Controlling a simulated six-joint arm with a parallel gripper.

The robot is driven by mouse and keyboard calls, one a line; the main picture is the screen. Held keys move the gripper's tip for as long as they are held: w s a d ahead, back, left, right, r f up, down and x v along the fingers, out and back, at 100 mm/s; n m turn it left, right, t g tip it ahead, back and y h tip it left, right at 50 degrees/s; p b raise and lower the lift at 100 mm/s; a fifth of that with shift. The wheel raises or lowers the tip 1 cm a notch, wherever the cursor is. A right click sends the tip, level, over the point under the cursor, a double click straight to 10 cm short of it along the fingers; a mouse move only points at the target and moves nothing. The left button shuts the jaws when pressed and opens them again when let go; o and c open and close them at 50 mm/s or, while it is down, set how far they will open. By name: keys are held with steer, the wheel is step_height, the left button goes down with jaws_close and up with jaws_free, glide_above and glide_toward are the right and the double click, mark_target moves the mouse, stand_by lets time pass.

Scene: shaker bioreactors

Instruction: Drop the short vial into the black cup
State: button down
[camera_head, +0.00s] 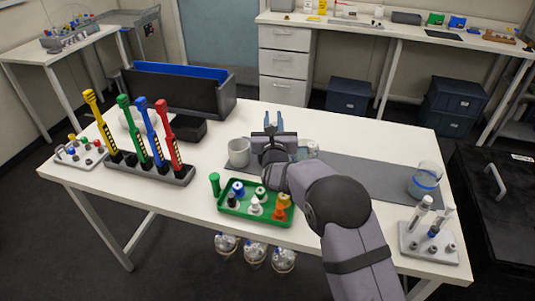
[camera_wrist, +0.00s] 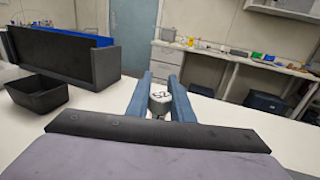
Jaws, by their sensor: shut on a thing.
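My gripper (camera_head: 272,121) is raised above the middle of the table, pointing away from the head camera. In the wrist view its two blue fingers (camera_wrist: 160,100) are shut on the short vial (camera_wrist: 160,97), which shows a pale grey top with dark marking like "52". The vial's lower part is hidden, and it is hard to make out in the head view. The black cup (camera_head: 190,129), a small square open container, stands on the table left of my gripper. It also shows at the left of the wrist view (camera_wrist: 38,95), apart from the vial.
A large black bin (camera_head: 175,100) stands behind the cup. A rack (camera_head: 150,170) with several coloured upright tools is left. A grey mug (camera_head: 239,152) and a green tray (camera_head: 240,210) are near my arm. A glass beaker (camera_head: 425,180) is right.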

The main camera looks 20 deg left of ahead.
steer(key=shift+f, duration=1.5)
steer(key=c, duration=1.5)
jaws_free()
steer(key=shift+b+v, duration=1.3)
steer(key=shift+v, duration=2.4)
